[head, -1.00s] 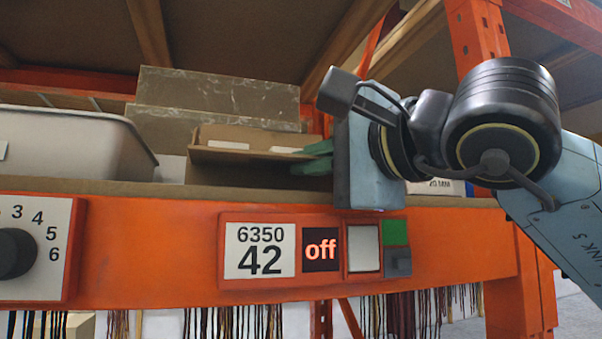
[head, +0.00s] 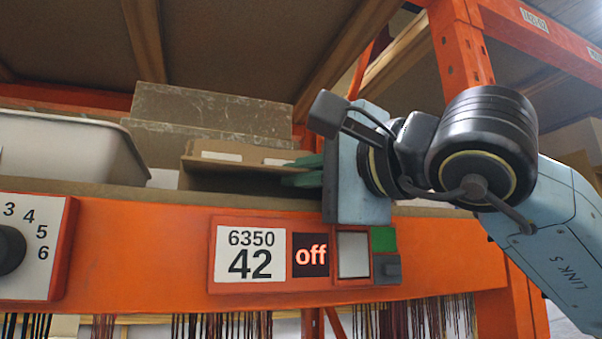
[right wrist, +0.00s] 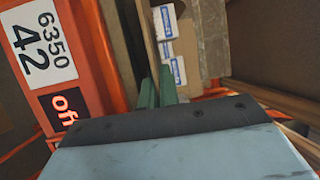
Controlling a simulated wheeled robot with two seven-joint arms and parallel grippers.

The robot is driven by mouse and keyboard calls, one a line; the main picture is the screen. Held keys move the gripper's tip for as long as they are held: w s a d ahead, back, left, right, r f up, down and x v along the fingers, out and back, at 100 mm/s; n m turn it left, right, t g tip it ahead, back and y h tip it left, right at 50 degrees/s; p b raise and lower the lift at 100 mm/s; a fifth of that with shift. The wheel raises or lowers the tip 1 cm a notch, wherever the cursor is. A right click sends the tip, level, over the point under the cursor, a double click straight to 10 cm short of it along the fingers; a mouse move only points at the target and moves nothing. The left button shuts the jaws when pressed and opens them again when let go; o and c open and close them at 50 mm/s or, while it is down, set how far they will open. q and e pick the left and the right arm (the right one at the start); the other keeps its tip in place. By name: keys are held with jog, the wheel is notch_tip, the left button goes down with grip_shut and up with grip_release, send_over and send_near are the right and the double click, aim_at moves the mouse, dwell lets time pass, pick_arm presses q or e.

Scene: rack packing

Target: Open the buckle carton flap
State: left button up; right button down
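The open-fronted brown carton (head: 232,181) stands on the shelf, with a cardboard flap (head: 222,163) along its upper front. In the right wrist view the flap (right wrist: 149,45) shows as a thin brown edge running down to my fingers. My right gripper (head: 291,172) has green fingers reaching left to the carton's right end. In the right wrist view the green fingers (right wrist: 158,84) are close together, one on each side of the flap edge, and appear shut on it. My left gripper is out of view.
A grey bin (head: 70,150) stands left of the carton, and marbled slabs (head: 210,112) lie behind it. The orange shelf beam (head: 140,250) runs below, with label 6350 42 (head: 250,255) and a display reading off (head: 311,255). An orange upright (head: 462,50) stands right.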

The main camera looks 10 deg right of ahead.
jog(key=c, duration=1.6)
grip_release()
jog(key=shift+c, duration=0.2)
